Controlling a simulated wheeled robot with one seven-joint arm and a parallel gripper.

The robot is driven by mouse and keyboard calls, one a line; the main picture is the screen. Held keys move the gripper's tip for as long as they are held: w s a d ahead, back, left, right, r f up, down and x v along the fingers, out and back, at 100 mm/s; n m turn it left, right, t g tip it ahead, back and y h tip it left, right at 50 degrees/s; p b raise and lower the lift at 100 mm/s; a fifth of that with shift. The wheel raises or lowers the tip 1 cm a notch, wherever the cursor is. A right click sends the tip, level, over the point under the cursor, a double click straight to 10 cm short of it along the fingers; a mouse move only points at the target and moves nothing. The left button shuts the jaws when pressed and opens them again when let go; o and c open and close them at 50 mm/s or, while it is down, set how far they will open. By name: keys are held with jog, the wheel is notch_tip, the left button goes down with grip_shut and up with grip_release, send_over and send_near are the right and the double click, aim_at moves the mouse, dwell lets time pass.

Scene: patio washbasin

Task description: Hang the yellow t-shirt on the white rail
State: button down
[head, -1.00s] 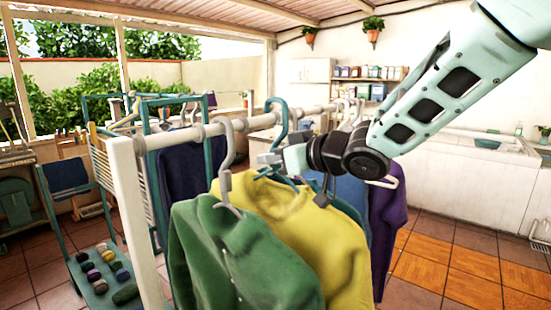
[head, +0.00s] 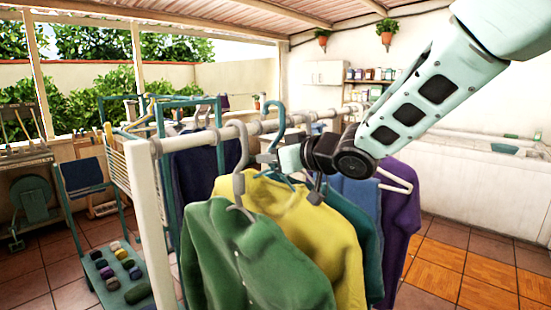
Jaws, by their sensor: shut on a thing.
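The yellow t-shirt (head: 315,232) hangs from a teal hanger (head: 272,122) just behind the green shirt. The hanger's hook curves over the white rail (head: 196,138); I cannot tell whether it rests on it. My gripper (head: 270,160) is shut on the hanger below the hook, between the rail and the shirt's collar. The fingertips are small and partly hidden. The green shirt (head: 245,262) covers the yellow t-shirt's lower left part.
The green shirt hangs from a grey hanger (head: 240,160) close in front. Teal, blue and purple garments (head: 402,215) hang behind and to the right. A white post (head: 148,215) carries the rail's near end. A teal stand with several small rolled items (head: 120,265) is at lower left.

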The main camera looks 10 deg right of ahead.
jog(key=shift+w+a+f, duration=0.1)
jog(key=shift+f, duration=0.05)
dwell(0.5)
jog(key=shift+f+b, duration=1.1)
jog(key=shift+f, duration=0.05)
jog(key=c, duration=1.3)
grip_release()
jog(key=shift+s+d+p, duration=0.25)
jog(key=shift+s+d, duration=0.95)
jog(key=shift+s, duration=0.45)
jog(key=shift+s+d+p, duration=0.25)
jog(key=shift+s+d, duration=0.9)
jog(key=shift+s, duration=0.45)
jog(key=shift+s+d+p, duration=0.25)
jog(key=shift+s+d, duration=0.95)
jog(key=shift+s, duration=0.45)
